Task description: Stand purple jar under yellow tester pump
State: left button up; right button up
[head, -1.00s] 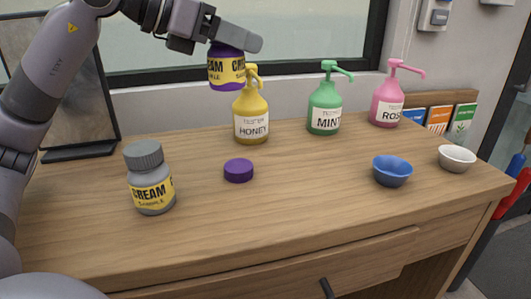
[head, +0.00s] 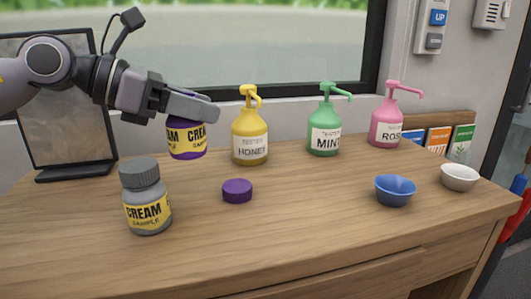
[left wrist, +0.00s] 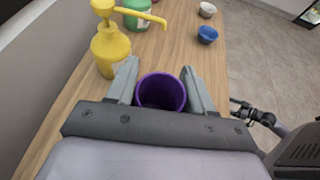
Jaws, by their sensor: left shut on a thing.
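The purple jar (head: 187,142), with a yellow cream label and no lid, is held upright in my left gripper (head: 207,108). In the left wrist view the open purple jar (left wrist: 161,92) sits between both fingers and looks empty inside. The jar hangs just left of the yellow tester pump (head: 250,137), labelled honey, apart from it; whether its base touches the counter I cannot tell. The yellow pump (left wrist: 109,47) is ahead and left in the left wrist view, its spout pointing right. The purple lid (head: 237,190) lies on the counter in front. My right gripper is out of view.
A grey cream jar (head: 146,200) with its lid on stands at the front left of the wooden counter (head: 300,220). Green (head: 324,128) and pink (head: 385,120) pumps stand to the right. Blue (head: 395,190) and white (head: 459,177) bowls are at the right. The counter's middle is clear.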

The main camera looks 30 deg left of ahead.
pick_arm(q)
jog(key=p+x, duration=0.1)
jog(key=x, duration=0.2)
jog(key=p+x, duration=0.1)
jog(key=x, duration=0.3)
jog(key=p+x, duration=0.1)
jog(key=x, duration=0.2)
jog(key=shift+w+f+p, duration=0.1)
jog(key=shift+f+p, duration=0.3)
jog(key=shift+w+d+f, duration=0.2)
jog(key=shift+w+d, duration=0.25)
jog(key=shift+w+d+f, duration=0.35)
jog(key=shift+w+f, duration=0.35)
jog(key=shift+f, duration=0.15)
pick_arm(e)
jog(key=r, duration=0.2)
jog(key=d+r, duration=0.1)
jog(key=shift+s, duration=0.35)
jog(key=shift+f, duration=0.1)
